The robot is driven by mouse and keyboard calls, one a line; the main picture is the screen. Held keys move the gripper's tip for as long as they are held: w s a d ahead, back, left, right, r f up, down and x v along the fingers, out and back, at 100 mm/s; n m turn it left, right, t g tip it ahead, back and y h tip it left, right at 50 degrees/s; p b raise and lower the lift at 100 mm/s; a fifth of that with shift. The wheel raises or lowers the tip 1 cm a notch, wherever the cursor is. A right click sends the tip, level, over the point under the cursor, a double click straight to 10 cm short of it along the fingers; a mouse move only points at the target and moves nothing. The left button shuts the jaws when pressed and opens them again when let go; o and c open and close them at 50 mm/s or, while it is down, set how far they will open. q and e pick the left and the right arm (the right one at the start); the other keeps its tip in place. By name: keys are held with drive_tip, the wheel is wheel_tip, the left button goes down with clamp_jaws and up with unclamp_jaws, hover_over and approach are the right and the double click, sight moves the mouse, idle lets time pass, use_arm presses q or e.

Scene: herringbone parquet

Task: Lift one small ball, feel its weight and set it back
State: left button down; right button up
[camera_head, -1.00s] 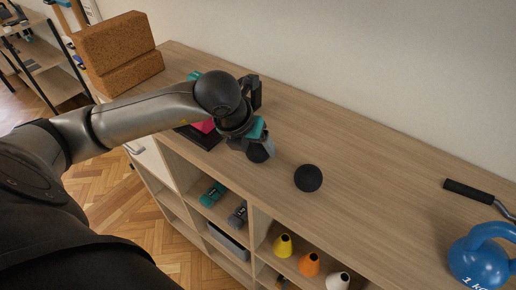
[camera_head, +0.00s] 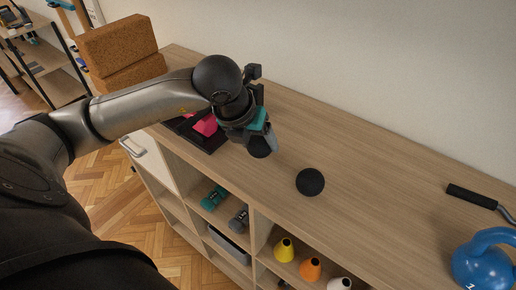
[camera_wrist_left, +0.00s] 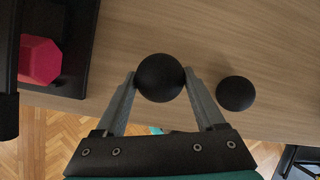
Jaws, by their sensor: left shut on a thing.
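Two small black balls show. One ball (camera_wrist_left: 160,78) sits between the fingers of my left gripper (camera_wrist_left: 160,84), which is shut on it. In the head view that held ball (camera_head: 260,148) is partly hidden by my left gripper (camera_head: 262,140) and is over the wooden shelf top; whether it touches the top is hard to tell. The other black ball (camera_head: 310,181) rests on the shelf top to the right, apart from the gripper. It also shows in the left wrist view (camera_wrist_left: 236,93). My right gripper is not in view.
A dark tray (camera_head: 208,143) with a pink dumbbell (camera_head: 205,125) lies left of the gripper. Cork blocks (camera_head: 122,42) stand at the far left end. A blue kettlebell (camera_head: 482,262) and a black-handled bar (camera_head: 471,196) are at the right. The shelf top (camera_head: 380,190) between is clear.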

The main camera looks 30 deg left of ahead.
sight(258, 137)
use_arm(q)
wheel_tip(258, 137, up, 17)
idle(0.4)
drive_tip(key=shift+r, duration=0.1)
drive_tip(key=c, duration=0.6)
unclamp_jaws()
clamp_jaws()
wheel_tip(258, 137, down, 16)
drive_tip(key=b, duration=1.5)
drive_tip(key=shift+f+b, duration=0.25)
drive_tip(key=shift+b, duration=0.1)
